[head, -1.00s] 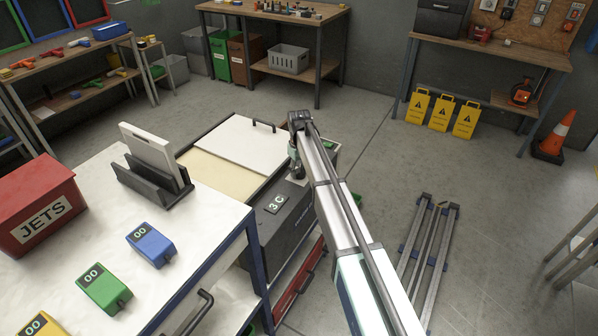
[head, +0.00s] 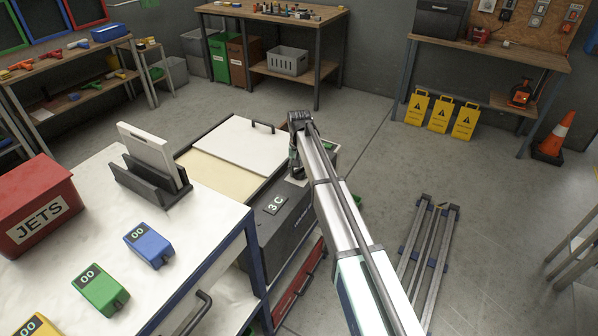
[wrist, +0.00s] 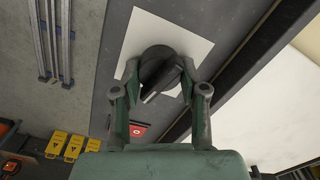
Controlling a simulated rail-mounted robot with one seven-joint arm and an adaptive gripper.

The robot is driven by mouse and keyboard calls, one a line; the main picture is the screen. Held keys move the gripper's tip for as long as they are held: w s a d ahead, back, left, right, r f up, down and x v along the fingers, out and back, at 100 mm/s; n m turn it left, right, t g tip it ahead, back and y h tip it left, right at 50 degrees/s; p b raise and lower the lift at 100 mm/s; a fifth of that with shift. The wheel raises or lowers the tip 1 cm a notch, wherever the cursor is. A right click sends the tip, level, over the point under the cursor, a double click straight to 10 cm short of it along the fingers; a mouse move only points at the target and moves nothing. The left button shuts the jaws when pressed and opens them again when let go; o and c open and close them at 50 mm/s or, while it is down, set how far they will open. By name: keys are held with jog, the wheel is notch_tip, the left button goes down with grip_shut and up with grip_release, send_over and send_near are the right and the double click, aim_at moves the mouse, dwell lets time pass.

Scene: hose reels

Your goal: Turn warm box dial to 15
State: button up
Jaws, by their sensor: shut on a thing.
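The warm box (head: 283,232) is a dark grey chest with a "3 C" plate (head: 277,205), standing right of the white table. Its pale lid (head: 235,145) with a dark handle lies over a cream surface. In the wrist view the round black dial (wrist: 158,70) sits on a white square plate (wrist: 190,40). My gripper (wrist: 160,84) has a finger on each side of the dial and is shut on it. The dial's raised grip bar is tilted, running from lower left to upper right. In the head view my arm hides the dial. Any scale markings are not readable.
The white table (head: 75,235) holds a red JETS box (head: 35,208), a dark rack (head: 150,180) and blue, green and yellow "00" boxes. A red label (wrist: 138,130) is beside the dial. Metal rails (head: 428,250) lie on open floor at right.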

jog(key=shift+w+r+m, duration=0.1)
jog(key=shift+w+m, duration=0.05)
jog(key=shift+m, duration=0.45)
jog(key=shift+w+r+m, duration=0.1)
jog(key=shift+w+m, duration=0.05)
jog(key=shift+m, duration=0.45)
dwell(1.7)
jog(key=o, duration=1.1)
jog(key=shift+d, duration=0.1)
jog(key=shift+s+f, duration=0.1)
jog(key=shift+s, duration=0.1)
notch_tip(320, 180, up, 12)
